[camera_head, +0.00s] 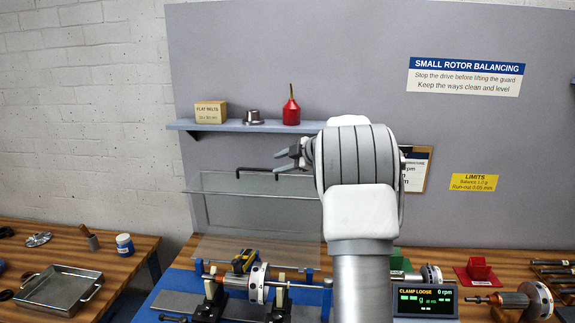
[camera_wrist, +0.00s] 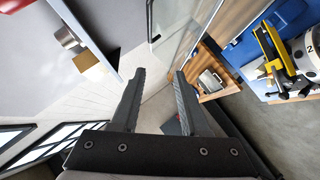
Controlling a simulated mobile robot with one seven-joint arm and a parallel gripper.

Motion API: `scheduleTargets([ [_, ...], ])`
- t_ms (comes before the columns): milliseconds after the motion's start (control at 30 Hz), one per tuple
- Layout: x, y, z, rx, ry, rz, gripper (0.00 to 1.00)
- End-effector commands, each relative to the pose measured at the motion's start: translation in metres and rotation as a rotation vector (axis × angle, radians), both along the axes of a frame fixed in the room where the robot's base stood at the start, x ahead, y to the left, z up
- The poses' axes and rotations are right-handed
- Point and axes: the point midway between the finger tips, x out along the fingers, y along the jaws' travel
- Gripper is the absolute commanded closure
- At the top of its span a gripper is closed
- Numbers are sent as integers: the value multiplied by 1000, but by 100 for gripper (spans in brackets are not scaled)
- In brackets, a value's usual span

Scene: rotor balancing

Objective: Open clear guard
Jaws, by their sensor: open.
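The clear guard (camera_head: 240,215) is a transparent panel standing steeply raised above and behind the rotor in the head view. A black bar handle (camera_head: 252,169) shows at its upper edge. Part of the guard also appears at the top of the wrist view (camera_wrist: 182,22). My gripper (camera_head: 277,162) is at the height of the handle, near its right part; my arm hides the guard's right side. In the wrist view my gripper (camera_wrist: 160,80) has its fingers apart with nothing between them. I cannot tell if a finger touches the handle.
The rotor (camera_head: 257,283) sits on the balancing machine below the guard. The display (camera_head: 425,300) reads CLAMP LOOSE and 0 rpm. A shelf (camera_head: 225,126) behind holds a box, a metal part and a red oil can (camera_head: 291,112). A metal tray (camera_head: 62,290) is on the left bench.

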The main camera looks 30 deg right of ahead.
Motion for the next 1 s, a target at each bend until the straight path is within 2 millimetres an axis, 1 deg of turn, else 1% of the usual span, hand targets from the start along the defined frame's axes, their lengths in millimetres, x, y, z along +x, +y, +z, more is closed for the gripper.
scheduleTargets([
  [33, -8, -3, 4, -1, -2, -1, 55],
  [100, -15, -5, 8, -1, 0, -1, 55],
  [233, -23, -7, 12, 0, 0, 2, 55],
  [367, -25, -8, 14, -1, 1, 1, 55],
  [833, -24, -7, 16, 1, -6, -2, 55],
  [933, -22, -2, 29, 4, -40, -27, 55],
  [1000, -20, 5, 46, 14, -87, -67, 55],
])
